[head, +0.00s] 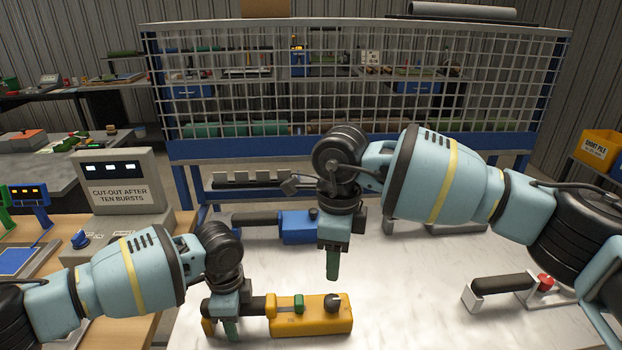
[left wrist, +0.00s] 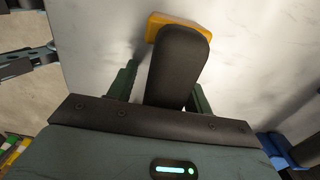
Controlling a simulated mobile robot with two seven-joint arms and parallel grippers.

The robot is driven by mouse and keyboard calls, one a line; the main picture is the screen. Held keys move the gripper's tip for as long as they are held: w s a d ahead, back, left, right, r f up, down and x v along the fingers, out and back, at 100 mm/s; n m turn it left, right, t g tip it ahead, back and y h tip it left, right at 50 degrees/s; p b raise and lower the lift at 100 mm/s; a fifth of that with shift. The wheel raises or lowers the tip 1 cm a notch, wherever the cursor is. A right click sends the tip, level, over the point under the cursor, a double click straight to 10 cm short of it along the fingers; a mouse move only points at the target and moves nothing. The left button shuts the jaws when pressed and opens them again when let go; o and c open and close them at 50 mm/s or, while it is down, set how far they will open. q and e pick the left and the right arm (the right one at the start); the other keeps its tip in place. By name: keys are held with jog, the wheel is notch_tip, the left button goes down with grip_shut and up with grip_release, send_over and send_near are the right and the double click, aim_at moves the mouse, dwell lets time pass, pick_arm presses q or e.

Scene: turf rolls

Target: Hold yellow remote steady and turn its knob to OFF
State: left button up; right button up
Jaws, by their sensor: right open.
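The yellow remote (head: 311,322) lies on the pale worktop at the front. It has a dark handle (head: 255,306) on its left, a green part (head: 298,303) and a dark knob (head: 332,302) on top. My left gripper (head: 230,328) points down at the handle. In the left wrist view its green fingers (left wrist: 163,85) stand either side of the dark handle (left wrist: 180,65); whether they press on it is unclear. My right gripper (head: 333,262) is open and empty, pointing down above the worktop, behind the knob. I cannot read the knob's setting.
A blue remote (head: 297,228) with a dark handle lies behind, partly hidden by my right gripper. A white-ended device (head: 545,293) with a red knob stands at right. A wire mesh screen (head: 350,80) closes the back. A grey box (head: 118,182) stands at left.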

pick_arm(q)
jog(key=shift+o, duration=0.4)
jog(key=shift+w+r, duration=0.1)
jog(key=shift+r, duration=0.25)
jog(key=shift+r, duration=0.3)
notch_tip(320, 180, up, 11)
jog(key=shift+r, duration=0.1)
